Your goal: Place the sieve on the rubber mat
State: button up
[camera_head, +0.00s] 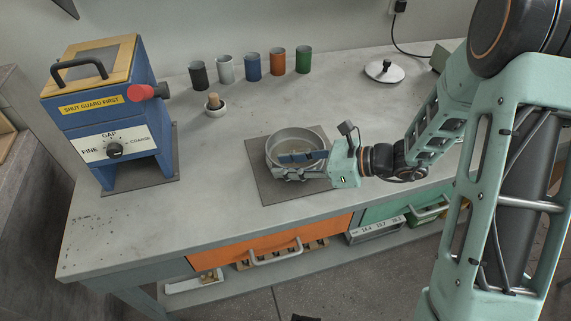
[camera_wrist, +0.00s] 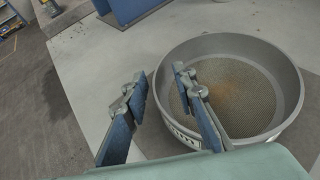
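The sieve (camera_head: 297,137), a round grey metal pan with a mesh floor, sits upright on the dark rubber mat (camera_head: 262,178). In the wrist view the sieve (camera_wrist: 240,85) fills the right side, with brownish residue on its mesh. My gripper (camera_head: 284,165) reaches in from the right at the sieve's near side. In the wrist view my gripper (camera_wrist: 160,82) is open, one finger over the inside of the sieve and the other outside its wall. A gap shows between the outer finger and the wall. The near part of the sieve is partly hidden by the fingers.
A blue mill (camera_head: 105,115) with a red knob stands at the left. A round metal lid or plate (camera_head: 384,71) lies at the back right. The front left bench is clear.

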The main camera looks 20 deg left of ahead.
jog(key=p+v, duration=0.1)
jog(key=v, duration=1)
jog(key=shift+d, duration=0.3)
